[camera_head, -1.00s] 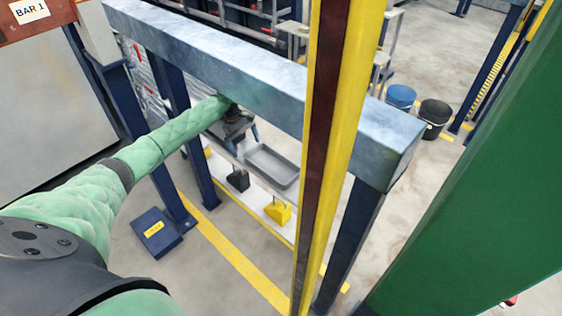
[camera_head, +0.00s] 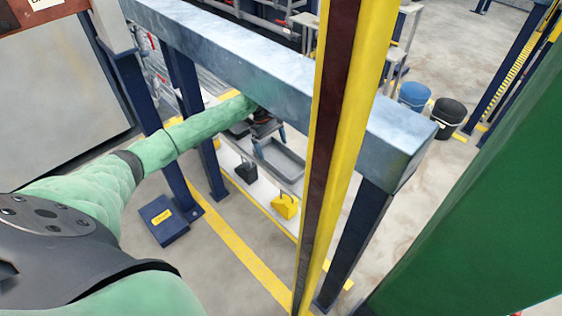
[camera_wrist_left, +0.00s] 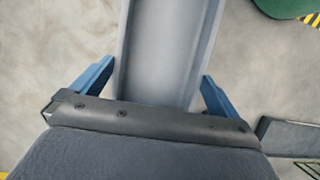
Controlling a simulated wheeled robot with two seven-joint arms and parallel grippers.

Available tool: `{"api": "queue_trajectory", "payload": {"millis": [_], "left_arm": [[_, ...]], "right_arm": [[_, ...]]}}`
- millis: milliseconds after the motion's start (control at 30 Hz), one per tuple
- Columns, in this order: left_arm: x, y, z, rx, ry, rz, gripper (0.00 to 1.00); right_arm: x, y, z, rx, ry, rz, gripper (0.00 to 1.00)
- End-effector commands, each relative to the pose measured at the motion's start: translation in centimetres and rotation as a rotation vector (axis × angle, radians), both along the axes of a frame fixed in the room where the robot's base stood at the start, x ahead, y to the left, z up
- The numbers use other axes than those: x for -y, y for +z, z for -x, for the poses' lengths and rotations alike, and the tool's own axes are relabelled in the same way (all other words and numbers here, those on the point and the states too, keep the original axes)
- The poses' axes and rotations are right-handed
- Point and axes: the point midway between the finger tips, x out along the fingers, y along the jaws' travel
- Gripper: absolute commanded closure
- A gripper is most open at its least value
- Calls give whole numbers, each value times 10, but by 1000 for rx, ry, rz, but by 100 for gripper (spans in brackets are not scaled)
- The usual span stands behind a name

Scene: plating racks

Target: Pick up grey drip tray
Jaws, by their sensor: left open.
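The grey drip tray (camera_head: 281,161) is a long shallow trough on the white shelf below the big beam in the head view. In the left wrist view the tray (camera_wrist_left: 168,50) runs up from the gripper, filling the middle. My left gripper (camera_head: 269,143) is at the tray's near-left end. In the wrist view its two blue fingers (camera_wrist_left: 157,80) are spread, one on each side of the tray, with the tray's end between them. Whether the fingers touch the tray's sides cannot be told. My right gripper is not in view.
A thick grey beam (camera_head: 250,65) lies over my left arm, and a yellow and dark red post (camera_head: 345,130) stands close in front. A black scoop-like item (camera_head: 246,173) and a yellow one (camera_head: 286,206) stand on the white shelf (camera_head: 262,190). Buckets (camera_head: 449,112) stand at the right.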

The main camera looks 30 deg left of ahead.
Motion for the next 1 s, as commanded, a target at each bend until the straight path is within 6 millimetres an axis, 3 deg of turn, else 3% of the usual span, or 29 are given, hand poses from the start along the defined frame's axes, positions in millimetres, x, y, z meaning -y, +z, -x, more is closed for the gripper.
{"api": "queue_trajectory", "payload": {"millis": [300, 500, 733, 900, 1000], "left_arm": [[35, -5, 13, -3, -2, 0, 0], [41, -27, 15, -1, 1, 0, 0], [42, -28, 15, -1, 0, 0, 0], [42, -28, 15, -1, 0, 0, 32], [42, -28, 15, 0, 0, 0, 32]], "right_arm": [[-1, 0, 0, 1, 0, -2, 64], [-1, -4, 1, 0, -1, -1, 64], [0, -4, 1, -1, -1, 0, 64], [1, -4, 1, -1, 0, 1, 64], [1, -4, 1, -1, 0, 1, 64]]}}
